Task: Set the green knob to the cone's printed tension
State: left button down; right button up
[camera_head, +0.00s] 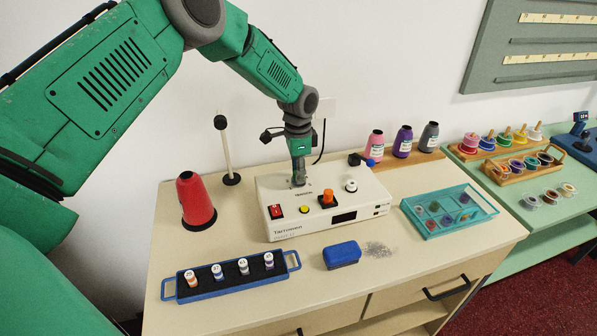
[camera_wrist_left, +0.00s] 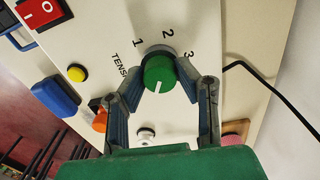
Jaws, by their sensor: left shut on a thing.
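The green knob (camera_wrist_left: 158,72) is on the cream machine (camera_head: 290,232). The numbers 1, 2 and 3 are printed around its far side in the left wrist view. A short white line shows on the knob's lower side, away from the numbers. My left gripper (camera_head: 299,182) is shut on the knob, a finger on each side; it hides the knob in the head view. A red cone (camera_head: 196,203) stands left of the machine; I see no print on it. Pink (camera_head: 375,147), purple (camera_head: 402,141) and grey (camera_head: 428,140) labelled cones stand behind; their labels are too small to read.
The machine also has a red switch (camera_head: 276,211), a yellow button (camera_head: 304,209), an orange knob (camera_head: 327,197) and a white knob (camera_head: 351,186). A blue bobbin tray (camera_head: 236,290), a blue block (camera_head: 342,255) and a teal tray (camera_head: 446,232) lie around it.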

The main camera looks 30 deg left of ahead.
pick_arm(q)
jog(key=c, duration=1.2)
grip_release()
jog(key=shift+w, duration=0.2)
jog(key=shift+w+f, duration=0.1)
notch_tip(320, 180, up, 12)
jog(key=shift+w+a, duration=0.15)
jog(key=shift+f, duration=0.15)
